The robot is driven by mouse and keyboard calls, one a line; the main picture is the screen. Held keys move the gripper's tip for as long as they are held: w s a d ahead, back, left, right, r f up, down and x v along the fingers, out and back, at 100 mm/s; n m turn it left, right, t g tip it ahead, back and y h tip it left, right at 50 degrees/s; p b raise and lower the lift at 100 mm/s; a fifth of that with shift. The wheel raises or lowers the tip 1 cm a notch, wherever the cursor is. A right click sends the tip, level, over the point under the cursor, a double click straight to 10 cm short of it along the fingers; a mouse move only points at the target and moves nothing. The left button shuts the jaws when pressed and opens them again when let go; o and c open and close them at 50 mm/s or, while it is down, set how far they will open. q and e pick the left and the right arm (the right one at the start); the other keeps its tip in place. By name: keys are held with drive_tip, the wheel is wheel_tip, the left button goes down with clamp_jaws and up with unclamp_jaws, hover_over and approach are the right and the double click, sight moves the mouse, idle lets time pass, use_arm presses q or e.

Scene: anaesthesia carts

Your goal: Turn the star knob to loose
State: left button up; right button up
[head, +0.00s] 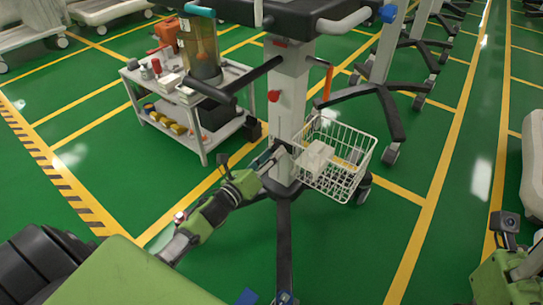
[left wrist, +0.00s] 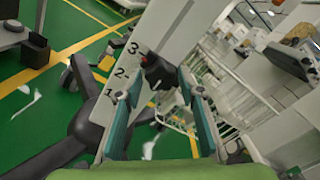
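A dark star knob (left wrist: 160,72) sits on the pale column in the left wrist view, beside the printed numbers 3, 2 and 1 (left wrist: 120,72). My left gripper (left wrist: 160,88) is open, with one finger on each side of the knob's outline. I cannot tell whether either finger touches it. In the head view my left gripper (head: 271,156) is at the lower part of the light grey column (head: 290,85), and the knob is hard to make out there. My right arm shows at the lower right edge; its fingers are not clear.
A white wire basket (head: 345,180) holding a white box (head: 316,157) is just right of the column. Dark base legs (head: 284,230) spread below. A supply trolley (head: 235,75) stands behind left. Open green floor lies in front.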

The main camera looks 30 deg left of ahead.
use_arm(q)
drive_tip(key=c, duration=0.8)
